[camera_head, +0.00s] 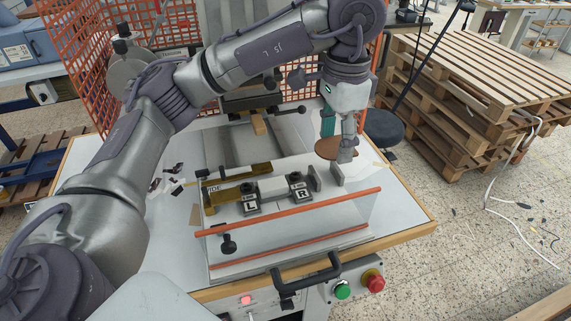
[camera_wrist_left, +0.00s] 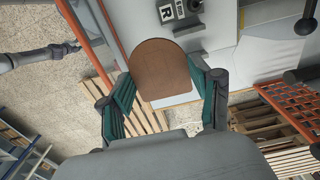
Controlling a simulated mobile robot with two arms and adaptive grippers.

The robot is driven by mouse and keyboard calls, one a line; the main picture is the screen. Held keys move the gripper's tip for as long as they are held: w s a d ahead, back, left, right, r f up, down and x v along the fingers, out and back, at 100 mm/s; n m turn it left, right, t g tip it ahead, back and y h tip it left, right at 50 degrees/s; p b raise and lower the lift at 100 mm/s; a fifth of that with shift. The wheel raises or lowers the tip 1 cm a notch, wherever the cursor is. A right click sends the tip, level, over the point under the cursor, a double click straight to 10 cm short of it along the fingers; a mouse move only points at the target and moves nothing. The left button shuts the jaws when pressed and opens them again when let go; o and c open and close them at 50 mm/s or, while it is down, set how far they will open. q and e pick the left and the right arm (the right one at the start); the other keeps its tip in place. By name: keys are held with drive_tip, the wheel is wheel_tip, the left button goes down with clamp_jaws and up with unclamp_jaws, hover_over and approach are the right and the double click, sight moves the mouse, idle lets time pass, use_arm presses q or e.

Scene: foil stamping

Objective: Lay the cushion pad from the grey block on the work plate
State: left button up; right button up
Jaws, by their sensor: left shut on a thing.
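The cushion pad (camera_head: 327,148) is a thin brown sheet with one rounded end. It also shows flat and whole in the left wrist view (camera_wrist_left: 160,68). My left gripper (camera_head: 338,146) points down at the right of the machine, its teal-padded fingers shut on the pad, one on each side (camera_wrist_left: 160,92). A small light grey block (camera_head: 338,174) stands just under the pad and fingers; whether they touch cannot be told. The metal work plate (camera_head: 235,147) appears to be the flat surface left of the pad. In the left wrist view, my right gripper (camera_wrist_left: 70,48) seems to show small at upper left.
Blocks marked L (camera_head: 251,202) and R (camera_head: 300,190) stand left of the grey block, near a dark upright block (camera_head: 315,179). A clear guard with orange edges (camera_head: 290,213) rises in front. Orange mesh (camera_head: 85,50) stands behind. Pallets (camera_head: 470,80) lie at right.

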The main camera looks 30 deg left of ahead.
use_arm(q)
drive_tip(key=p, duration=0.2)
approach(274, 184)
drive_tip(key=shift+d+f, duration=0.4)
drive_tip(key=shift+d, duration=0.45)
drive_tip(key=shift+a+f, duration=0.85)
drive_tip(key=shift+a, duration=0.05)
wheel_tip(274, 184, down, 3)
drive_tip(key=shift+f+p, duration=0.1)
drive_tip(key=shift+p, duration=0.85)
drive_tip(key=shift+f, duration=0.3)
drive_tip(key=shift+f+b, duration=0.6)
drive_tip(key=shift+b, duration=0.35)
drive_tip(key=o, duration=0.8)
drive_tip(key=shift+c, duration=0.2)
use_arm(e)
drive_tip(key=s+r, duration=0.2)
drive_tip(key=s, duration=0.1)
drive_tip(key=shift+s+a+r, duration=0.1)
drive_tip(key=shift+s, duration=0.15)
